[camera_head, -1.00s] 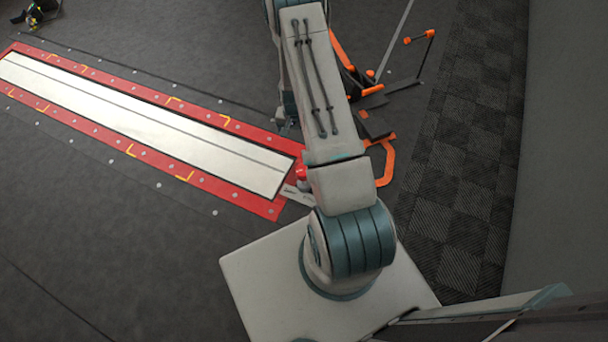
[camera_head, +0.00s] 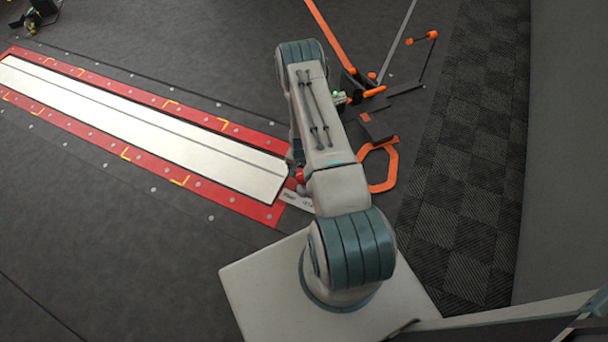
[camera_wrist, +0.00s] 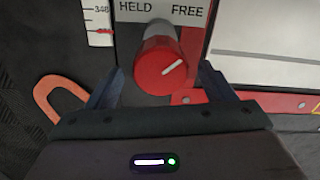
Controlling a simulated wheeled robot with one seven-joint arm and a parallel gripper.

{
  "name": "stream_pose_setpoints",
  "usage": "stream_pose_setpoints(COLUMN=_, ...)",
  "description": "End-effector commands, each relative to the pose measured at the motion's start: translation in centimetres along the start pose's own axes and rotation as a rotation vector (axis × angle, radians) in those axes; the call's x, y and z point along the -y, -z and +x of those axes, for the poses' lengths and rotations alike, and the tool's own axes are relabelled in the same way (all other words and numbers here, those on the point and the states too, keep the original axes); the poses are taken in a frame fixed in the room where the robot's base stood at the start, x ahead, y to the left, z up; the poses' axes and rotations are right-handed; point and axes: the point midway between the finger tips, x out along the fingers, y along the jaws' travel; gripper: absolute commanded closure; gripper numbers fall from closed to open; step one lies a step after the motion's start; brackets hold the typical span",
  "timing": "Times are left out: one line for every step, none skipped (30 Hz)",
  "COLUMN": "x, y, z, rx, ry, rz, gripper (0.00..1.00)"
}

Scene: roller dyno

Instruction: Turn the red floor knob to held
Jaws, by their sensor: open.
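The red knob (camera_wrist: 158,66) is in the upper middle of the wrist view. Its white pointer line slants up and right, toward the word FREE on the label plate (camera_wrist: 165,10); HELD is printed at the left. My gripper (camera_wrist: 160,69) is open, with one dark finger on each side of the knob in the picture. I see no finger touching it, and cannot tell how far the fingertips reach around it. In the head view, the red knob (camera_head: 299,175) is partly hidden beside my arm, near the end of the red-bordered strip. My gripper is mostly hidden there.
The long white strip with a red border (camera_head: 140,125) runs to the upper left. An orange loop (camera_head: 391,170) and an orange-and-black stand (camera_head: 372,92) are right of my arm. A scale with a red mark (camera_wrist: 98,22) is beside the label plate. Dark floor lies around.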

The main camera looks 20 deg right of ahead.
Motion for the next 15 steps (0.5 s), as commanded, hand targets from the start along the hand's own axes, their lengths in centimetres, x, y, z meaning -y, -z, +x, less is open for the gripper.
stream_pose_setpoints(x=0.0, y=0.0, z=1.0, rx=0.000, ry=0.000, rz=0.000, gripper=0.24)
stream_pose_setpoints(x=0.0, y=0.0, z=1.3, rx=0.000, ry=0.000, rz=0.000, gripper=0.24)
stream_pose_setpoints(x=0.0, y=0.0, z=1.6, rx=0.001, ry=0.000, rz=0.000, gripper=0.24)
stream_pose_setpoints(x=0.0, y=0.0, z=1.9, rx=0.001, ry=0.000, rz=0.000, gripper=0.24)
stream_pose_setpoints(x=0.0, y=0.0, z=2.0, rx=0.001, ry=0.000, rz=0.001, gripper=0.24)
stream_pose_setpoints(x=0.0, y=0.0, z=2.2, rx=0.000, ry=0.000, rz=0.001, gripper=0.24)
stream_pose_setpoints(x=0.0, y=0.0, z=2.3, rx=0.000, ry=0.001, rz=0.001, gripper=0.24)
stream_pose_setpoints(x=0.0, y=0.1, z=2.3, rx=-0.001, ry=0.001, rz=0.001, gripper=0.24)
stream_pose_setpoints(x=0.0, y=0.1, z=2.4, rx=-0.001, ry=0.001, rz=0.001, gripper=0.24)
stream_pose_setpoints(x=0.0, y=0.1, z=2.4, rx=-0.001, ry=0.001, rz=0.001, gripper=0.24)
stream_pose_setpoints(x=0.0, y=0.1, z=2.4, rx=-0.001, ry=0.001, rz=0.001, gripper=0.24)
stream_pose_setpoints(x=0.0, y=0.1, z=2.4, rx=-0.001, ry=0.001, rz=0.001, gripper=0.24)
stream_pose_setpoints(x=0.0, y=0.1, z=2.4, rx=-0.001, ry=0.001, rz=0.001, gripper=0.24)
stream_pose_setpoints(x=0.0, y=0.1, z=2.4, rx=-0.001, ry=0.001, rz=0.000, gripper=0.24)
stream_pose_setpoints(x=0.0, y=0.0, z=2.4, rx=0.000, ry=0.000, rz=0.000, gripper=0.24)
